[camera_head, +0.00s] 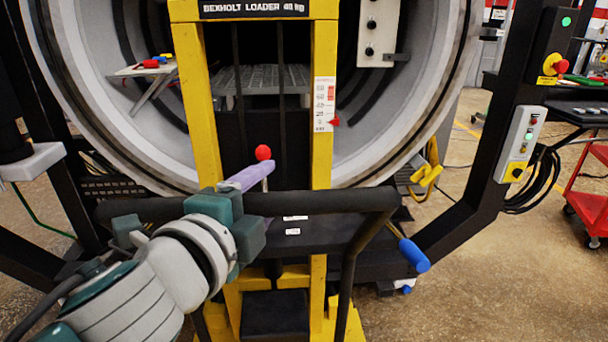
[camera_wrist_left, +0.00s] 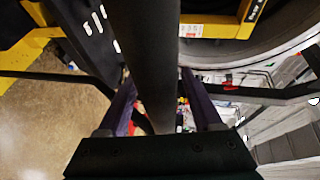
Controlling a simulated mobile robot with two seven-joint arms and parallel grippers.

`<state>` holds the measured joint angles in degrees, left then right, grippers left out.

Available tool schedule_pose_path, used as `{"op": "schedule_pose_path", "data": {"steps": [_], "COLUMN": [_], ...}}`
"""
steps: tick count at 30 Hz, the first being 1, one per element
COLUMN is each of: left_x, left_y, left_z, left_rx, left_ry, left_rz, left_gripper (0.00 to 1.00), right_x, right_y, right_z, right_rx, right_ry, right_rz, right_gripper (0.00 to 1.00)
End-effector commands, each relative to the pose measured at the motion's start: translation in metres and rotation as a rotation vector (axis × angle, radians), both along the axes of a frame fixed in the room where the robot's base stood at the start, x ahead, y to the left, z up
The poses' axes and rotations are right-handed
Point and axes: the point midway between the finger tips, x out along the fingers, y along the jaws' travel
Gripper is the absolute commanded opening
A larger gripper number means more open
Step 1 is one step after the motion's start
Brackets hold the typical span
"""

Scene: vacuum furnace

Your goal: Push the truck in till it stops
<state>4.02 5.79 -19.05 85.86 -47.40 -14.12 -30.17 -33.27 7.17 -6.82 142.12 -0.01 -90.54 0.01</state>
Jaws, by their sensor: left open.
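The truck (camera_head: 322,105) is a yellow-framed loader with a label plate at the top, standing upright in front of the round furnace mouth (camera_head: 420,110). Whether it touches the furnace cannot be told. Its black push handle (camera_head: 320,201) runs across the near side; the bar also crosses the left wrist view (camera_wrist_left: 155,50). My left gripper (camera_head: 243,187) is at the left part of this bar. In the left wrist view its purple fingers (camera_wrist_left: 157,95) stand apart on either side of the bar, open, with no clear grip. My right gripper is not in view.
A red-knobbed lever (camera_head: 263,153) stands just beyond the bar, near my left fingers. A blue-gripped lever (camera_head: 413,255) sticks out at the truck's right. A black post with a control box (camera_head: 520,143) and a red cart (camera_head: 590,200) stand farther right. Floor at lower right is clear.

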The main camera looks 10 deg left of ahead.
Motion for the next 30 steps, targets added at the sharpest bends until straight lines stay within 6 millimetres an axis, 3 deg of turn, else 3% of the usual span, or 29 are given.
{"op": "schedule_pose_path", "data": {"steps": [5, 23, 30], "left_x": [-0.0002, -0.0004, -0.0004], "left_y": [0.0, 0.0001, 0.0001], "left_z": [0.0, -0.0001, 0.0], "left_rx": [0.0, 0.0, 0.0], "left_ry": [0.0, 0.0, 0.0], "left_rz": [0.0, 0.0, 0.0], "left_gripper": [0.67, 0.0, 0.0], "right_x": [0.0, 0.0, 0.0], "right_y": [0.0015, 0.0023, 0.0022], "right_z": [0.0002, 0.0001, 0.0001], "right_rx": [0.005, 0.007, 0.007], "right_ry": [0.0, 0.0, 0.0], "right_rz": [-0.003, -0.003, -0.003], "right_gripper": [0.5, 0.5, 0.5]}}
